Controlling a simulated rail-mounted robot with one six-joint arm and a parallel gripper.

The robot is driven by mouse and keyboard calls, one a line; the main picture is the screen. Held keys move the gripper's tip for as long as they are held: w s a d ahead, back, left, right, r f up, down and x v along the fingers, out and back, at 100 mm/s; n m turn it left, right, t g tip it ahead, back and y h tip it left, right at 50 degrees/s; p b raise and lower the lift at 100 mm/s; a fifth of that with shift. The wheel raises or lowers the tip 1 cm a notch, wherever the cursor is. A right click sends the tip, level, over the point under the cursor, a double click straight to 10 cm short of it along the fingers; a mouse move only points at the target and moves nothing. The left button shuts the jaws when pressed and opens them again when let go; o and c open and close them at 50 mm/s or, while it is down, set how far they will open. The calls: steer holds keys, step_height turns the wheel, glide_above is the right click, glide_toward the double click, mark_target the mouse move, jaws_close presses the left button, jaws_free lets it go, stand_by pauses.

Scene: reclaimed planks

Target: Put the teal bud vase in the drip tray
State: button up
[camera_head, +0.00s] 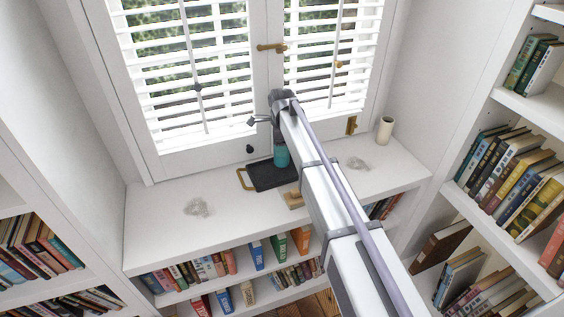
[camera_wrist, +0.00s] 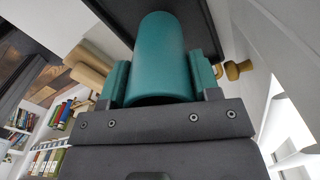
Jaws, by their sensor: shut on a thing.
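The teal bud vase (camera_head: 281,156) is held in my gripper (camera_head: 279,143), with its body over the back right part of the drip tray in the head view. The vase also shows large in the wrist view (camera_wrist: 163,50), between the two fingers. The black drip tray (camera_head: 266,179) lies on the white window ledge, with a brass handle (camera_head: 242,179) at its left. The tray's dark surface fills the top of the wrist view (camera_wrist: 110,12). I cannot tell whether the vase touches the tray. My gripper hides the vase's upper part in the head view.
A wooden block (camera_head: 293,200) sits at the tray's front right. Clear crumpled-looking pieces (camera_head: 197,207) (camera_head: 358,164) lie left and right on the ledge. A cream cup (camera_head: 384,130) stands at the far right. The shuttered window is close behind. The ledge's left side has free room.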

step_height(320, 180, down, 4)
steer(key=b, duration=0.3)
steer(key=shift+b, duration=0.4)
steer(key=shift+r, duration=0.35)
steer(key=shift+f, duration=0.3)
steer(key=o, duration=1)
steer(key=shift+r, duration=0.1)
step_height(320, 180, up, 13)
steer(key=p, duration=1.2)
steer(key=shift+p, duration=0.4)
steer(key=shift+f, duration=0.35)
